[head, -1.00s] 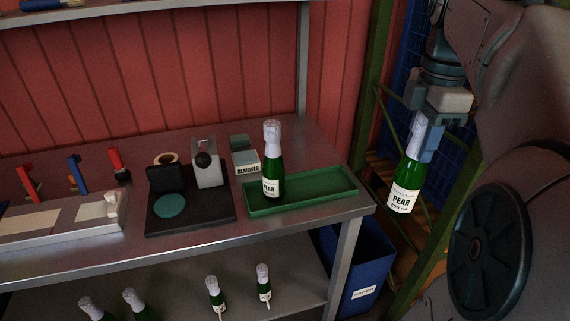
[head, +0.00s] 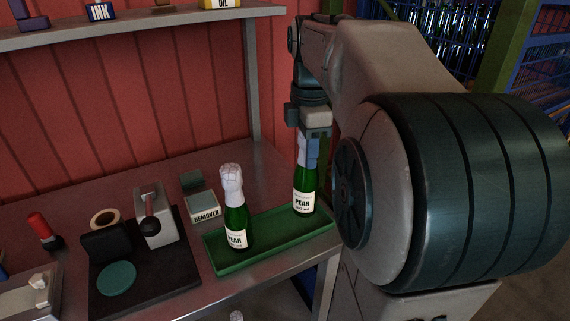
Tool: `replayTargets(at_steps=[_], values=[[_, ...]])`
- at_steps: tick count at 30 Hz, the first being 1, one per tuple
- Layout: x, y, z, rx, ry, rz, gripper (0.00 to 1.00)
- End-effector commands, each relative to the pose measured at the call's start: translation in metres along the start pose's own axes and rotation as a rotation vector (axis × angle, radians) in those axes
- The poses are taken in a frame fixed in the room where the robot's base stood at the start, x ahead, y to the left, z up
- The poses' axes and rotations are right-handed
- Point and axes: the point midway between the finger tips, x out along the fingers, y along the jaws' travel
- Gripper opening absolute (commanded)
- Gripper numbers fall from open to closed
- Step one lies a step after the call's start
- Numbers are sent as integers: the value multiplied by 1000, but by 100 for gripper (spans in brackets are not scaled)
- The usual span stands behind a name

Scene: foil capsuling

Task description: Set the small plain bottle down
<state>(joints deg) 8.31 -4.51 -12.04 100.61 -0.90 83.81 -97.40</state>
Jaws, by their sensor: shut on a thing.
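My gripper (head: 310,150) is shut on the neck of a small green bottle (head: 304,197) with a white PEAR label, at the right end of the green tray. The bottle is upright. Its base is at the tray floor; I cannot tell whether it touches. A second green bottle (head: 236,222) with a white foil top and PEAR label stands upright in the tray's left half. The green tray (head: 268,250) lies on the metal bench. The fingers hide most of the held bottle's top.
Left of the tray is a black stand (head: 150,262) with a teal disc and a grey press. A REMOVER box (head: 202,206) stands behind the tray. A shelf (head: 150,28) runs above the bench. Between the two bottles the tray is clear.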

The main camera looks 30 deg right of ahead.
Motion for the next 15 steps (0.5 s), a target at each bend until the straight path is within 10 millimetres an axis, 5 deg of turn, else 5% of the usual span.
replayTargets(at_steps=[15], values=[[49,16,-17,4,0,-2,0]])
